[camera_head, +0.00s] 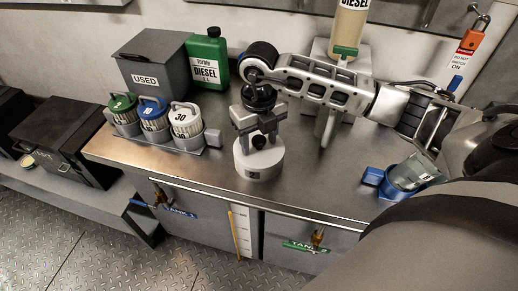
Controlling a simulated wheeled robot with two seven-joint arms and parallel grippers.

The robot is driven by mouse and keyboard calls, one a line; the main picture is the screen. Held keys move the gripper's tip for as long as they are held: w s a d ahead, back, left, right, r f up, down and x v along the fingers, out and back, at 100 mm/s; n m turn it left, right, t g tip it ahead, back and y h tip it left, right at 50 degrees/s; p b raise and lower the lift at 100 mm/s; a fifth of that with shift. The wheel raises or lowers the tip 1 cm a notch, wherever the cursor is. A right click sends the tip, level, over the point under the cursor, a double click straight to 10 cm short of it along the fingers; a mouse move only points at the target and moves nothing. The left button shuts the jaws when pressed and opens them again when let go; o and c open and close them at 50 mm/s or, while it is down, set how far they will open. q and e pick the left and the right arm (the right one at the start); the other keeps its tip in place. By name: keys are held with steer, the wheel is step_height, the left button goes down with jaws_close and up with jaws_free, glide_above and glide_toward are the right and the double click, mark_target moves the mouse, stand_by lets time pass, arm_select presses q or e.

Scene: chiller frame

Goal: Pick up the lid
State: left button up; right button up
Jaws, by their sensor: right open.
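My right arm reaches in from the right, and its gripper (258,142) points down over the middle of the metal counter. Its jaws are open, just above or around the top of a white round piece (258,165) with a small dark mark on its front. This piece may be the lid, but I cannot tell for certain. The gripper hides its top, and I cannot tell whether the fingers touch it. My left gripper is out of view.
A rack (185,143) with several handled filters stands left on the counter (215,175). Behind are the grey USED box (150,62) and green diesel can (206,60). A blue holder (375,178) with a grey cup (412,172) sits right. Clear counter lies around the white piece.

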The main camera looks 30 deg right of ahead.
steer(key=shift+c, duration=0.2)
steer(key=c, duration=1.1)
steer(key=shift+r, duration=0.1)
